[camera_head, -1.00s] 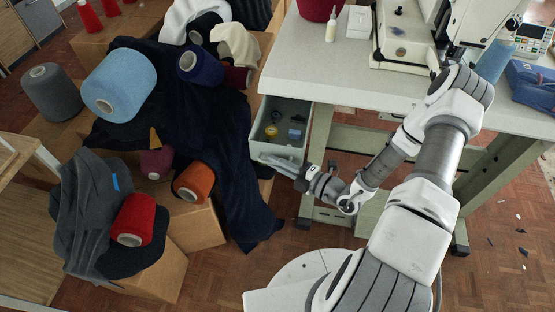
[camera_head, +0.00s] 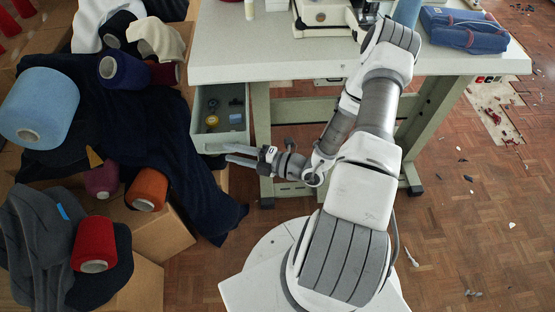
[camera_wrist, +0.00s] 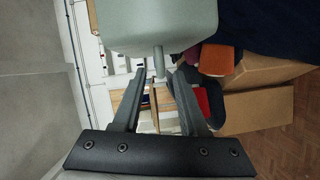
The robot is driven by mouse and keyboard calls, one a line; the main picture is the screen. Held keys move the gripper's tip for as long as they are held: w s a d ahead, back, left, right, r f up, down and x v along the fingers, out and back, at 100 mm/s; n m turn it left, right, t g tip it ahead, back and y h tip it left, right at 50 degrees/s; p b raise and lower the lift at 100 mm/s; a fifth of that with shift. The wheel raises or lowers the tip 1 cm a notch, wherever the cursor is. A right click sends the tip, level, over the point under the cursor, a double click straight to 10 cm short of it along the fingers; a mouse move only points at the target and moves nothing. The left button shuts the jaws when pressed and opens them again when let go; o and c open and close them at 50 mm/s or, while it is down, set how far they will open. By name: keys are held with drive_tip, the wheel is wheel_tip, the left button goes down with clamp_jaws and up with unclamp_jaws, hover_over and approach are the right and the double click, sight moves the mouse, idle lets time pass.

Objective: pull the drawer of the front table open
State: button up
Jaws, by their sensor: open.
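The drawer (camera_head: 221,143) of the front table (camera_head: 300,66) hangs open at the table's left end. Its pale green front stands out past the tabletop's near edge, and its inside shows. My gripper (camera_head: 229,156) is just in front of the drawer front, coming from the right. In the wrist view the drawer front (camera_wrist: 158,25) fills the top. Its short handle (camera_wrist: 158,62) points down between my gripper's open fingertips (camera_wrist: 160,72). There are visible gaps on both sides of the handle, so the fingers do not hold it.
Small items, one of them yellow (camera_head: 212,121), lie in the drawer. Dark cloth (camera_head: 165,150), boxes and yarn cones, including an orange one (camera_head: 147,189), crowd the left side. A sewing machine (camera_head: 322,12) and a blue bundle (camera_head: 463,29) are on the table. The floor at right is mostly clear.

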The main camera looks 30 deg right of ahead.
drive_tip(key=p+v, duration=0.1)
drive_tip(key=v, duration=1.3)
drive_tip(key=shift+d, duration=0.15)
